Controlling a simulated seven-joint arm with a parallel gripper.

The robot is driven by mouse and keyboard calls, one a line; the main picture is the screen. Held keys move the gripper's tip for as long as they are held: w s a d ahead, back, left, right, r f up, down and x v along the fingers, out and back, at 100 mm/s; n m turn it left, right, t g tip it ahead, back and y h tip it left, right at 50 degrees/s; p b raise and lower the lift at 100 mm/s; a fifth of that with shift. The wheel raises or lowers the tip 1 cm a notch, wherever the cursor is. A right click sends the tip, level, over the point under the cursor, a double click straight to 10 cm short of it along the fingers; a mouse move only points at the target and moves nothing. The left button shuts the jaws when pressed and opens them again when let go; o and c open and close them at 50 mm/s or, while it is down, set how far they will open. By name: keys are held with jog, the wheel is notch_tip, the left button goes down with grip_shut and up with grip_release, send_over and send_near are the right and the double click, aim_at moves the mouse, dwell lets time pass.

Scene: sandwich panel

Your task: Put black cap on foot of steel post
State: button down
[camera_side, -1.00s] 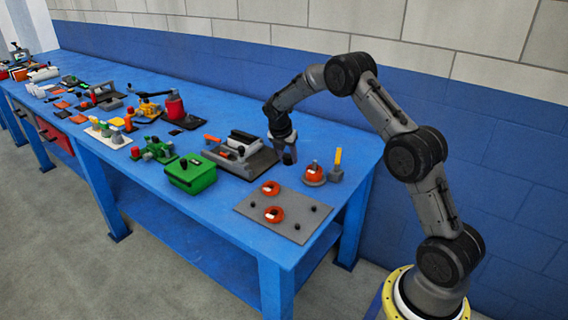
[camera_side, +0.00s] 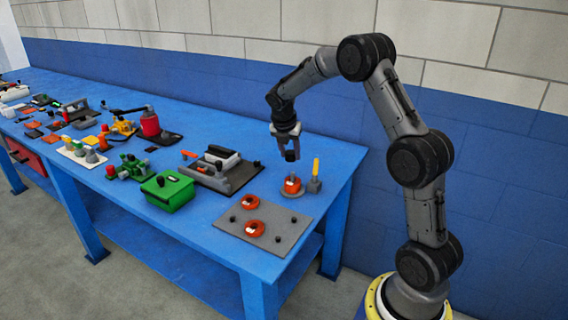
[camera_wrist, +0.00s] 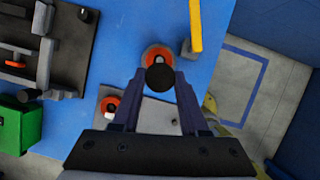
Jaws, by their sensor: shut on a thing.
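My gripper (camera_side: 286,145) is shut on a small round black cap (camera_side: 291,156). The cap (camera_wrist: 160,77) shows between the fingertips in the wrist view. Below it on the bench is a round orange-red piece (camera_side: 292,187) with a short pale upright part on top, possibly the steel post. I cannot tell for sure. In the wrist view the orange-red piece (camera_wrist: 157,53) lies just beyond the cap, which partly covers it. In the side view the cap is above this piece and apart from it.
A yellow upright bar (camera_side: 316,166) on a grey block stands just right of the orange-red piece. A grey plate (camera_side: 282,236) with two orange rings and black knobs lies in front. A dark tray with grey blocks (camera_side: 211,170) and a green box (camera_side: 167,191) are left.

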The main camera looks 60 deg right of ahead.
jog(key=shift+w+d, duration=0.2)
jog(key=shift+d, duration=1)
jog(key=shift+f, duration=0.1)
send_over(292, 174)
jog(key=shift+f, duration=2.25)
jog(key=shift+f, duration=1.55)
jog(key=shift+c, duration=1.8)
grip_release()
jog(key=shift+o, duration=0.2)
jog(key=shift+o, duration=1.4)
